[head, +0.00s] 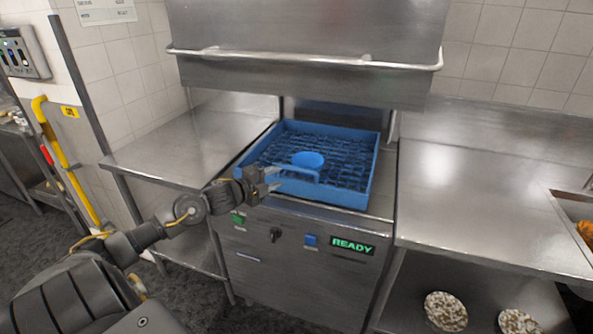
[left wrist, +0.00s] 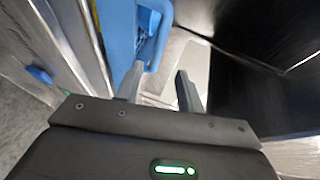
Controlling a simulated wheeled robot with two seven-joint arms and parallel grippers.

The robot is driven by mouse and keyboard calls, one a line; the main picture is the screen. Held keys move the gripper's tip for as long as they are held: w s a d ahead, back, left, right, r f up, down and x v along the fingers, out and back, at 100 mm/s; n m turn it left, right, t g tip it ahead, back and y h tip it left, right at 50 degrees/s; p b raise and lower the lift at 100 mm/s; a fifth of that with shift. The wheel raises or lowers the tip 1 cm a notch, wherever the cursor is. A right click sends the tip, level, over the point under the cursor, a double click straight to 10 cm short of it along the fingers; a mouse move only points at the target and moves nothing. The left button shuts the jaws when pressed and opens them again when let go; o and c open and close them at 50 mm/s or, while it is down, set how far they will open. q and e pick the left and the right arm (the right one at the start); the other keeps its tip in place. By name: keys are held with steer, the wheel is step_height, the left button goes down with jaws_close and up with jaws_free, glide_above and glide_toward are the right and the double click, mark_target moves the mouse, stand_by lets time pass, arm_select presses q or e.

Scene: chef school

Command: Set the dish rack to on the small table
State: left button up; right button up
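A blue dish rack (head: 345,195) with a gridded floor sits in the bay of the steel dishwasher (head: 320,285), below its raised hood. A round blue piece (head: 308,159) shows near the rack's front. My left gripper (head: 272,180) is at the rack's front-left edge. In the left wrist view the gripper (left wrist: 162,84) has its two fingers apart. The rack (left wrist: 122,35) shows there beyond the left finger; I cannot tell whether they touch. My right gripper is out of view. I cannot tell which surface is the small table.
A bare steel counter (head: 185,150) stands left of the dishwasher. Another clear steel counter (head: 480,215) is at the right, with a sink at its far right end. Plates (head: 446,310) sit on the shelf below. A yellow pipe (head: 55,150) runs along the left wall.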

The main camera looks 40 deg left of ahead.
mark_target(295, 170)
arm_select(q)
steer(key=w, duration=0.3)
steer(key=w+f+p, duration=0.1)
steer(key=w, duration=0.2)
steer(key=w+p, duration=0.1)
steer(key=w, duration=0.2)
steer(key=shift+w+d+f, duration=0.15)
steer(key=shift+d+f, duration=0.1)
steer(key=shift+f, duration=0.1)
steer(key=shift+w+d+f, duration=0.1)
steer(key=shift+w+f, duration=0.1)
steer(key=shift+w, duration=0.45)
steer(key=shift+c, duration=0.2)
jaws_close()
